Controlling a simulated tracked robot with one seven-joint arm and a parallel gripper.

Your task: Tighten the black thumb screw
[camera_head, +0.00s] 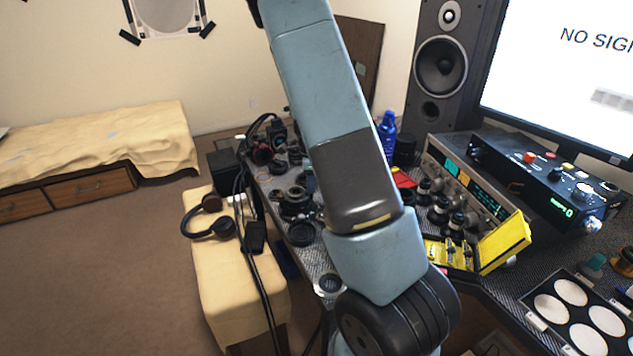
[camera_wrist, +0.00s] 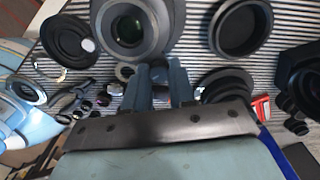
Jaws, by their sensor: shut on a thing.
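In the wrist view my gripper (camera_wrist: 160,76) points at the striped work surface, its two blue-grey fingers close together. It is shut on a small dark part between the fingers. The part sits where the black thumb screw would be, but the fingers mostly hide it and its shape is unclear. A large grey-rimmed lens (camera_wrist: 130,24) lies just beyond the fingertips, and I cannot tell whether the part touches it. In the head view my arm covers the gripper and the part.
In the wrist view a black ring (camera_wrist: 69,41) lies left and another (camera_wrist: 241,27) right. Stacked dark rings (camera_wrist: 227,85) are near my right finger. In the head view, an open yellow case (camera_head: 505,243), a speaker (camera_head: 440,65) and a blue bottle (camera_head: 387,131) crowd the bench.

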